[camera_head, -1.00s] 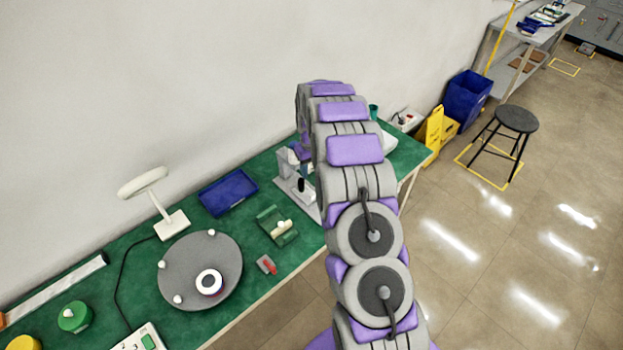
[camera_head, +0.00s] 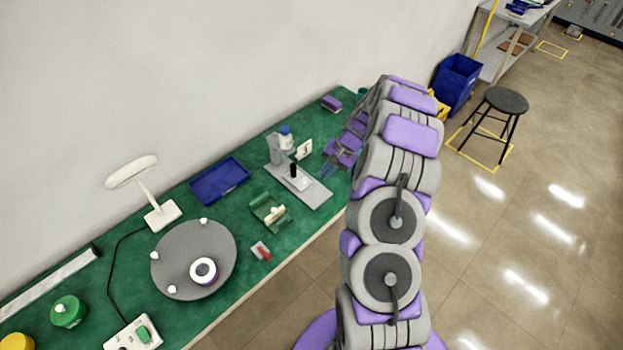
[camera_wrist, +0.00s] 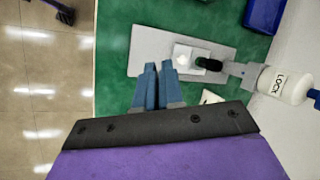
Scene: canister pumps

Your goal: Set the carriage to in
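A grey stand (camera_head: 313,193) with a flat base plate and an upright post is on the green bench, left of my gripper in the head view. A black upright knob (camera_head: 293,171) rises from a white block on the plate; I take this as the carriage. A white canister (camera_head: 286,140) with a blue end sits at the post. In the wrist view the canister (camera_wrist: 285,86) reads "LOCK", and the black knob (camera_wrist: 208,64) and white block (camera_wrist: 187,57) lie right of my fingertips. My gripper (camera_wrist: 159,68) is empty, its blue fingers slightly apart, touching neither knob nor block.
A green cradle (camera_head: 262,203), a red-handled switch (camera_head: 261,250), a grey turntable (camera_head: 190,275) and a blue tray (camera_head: 220,181) are left of the stand. A white card (camera_head: 304,149) stands beside the post. Open floor lies right of the bench.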

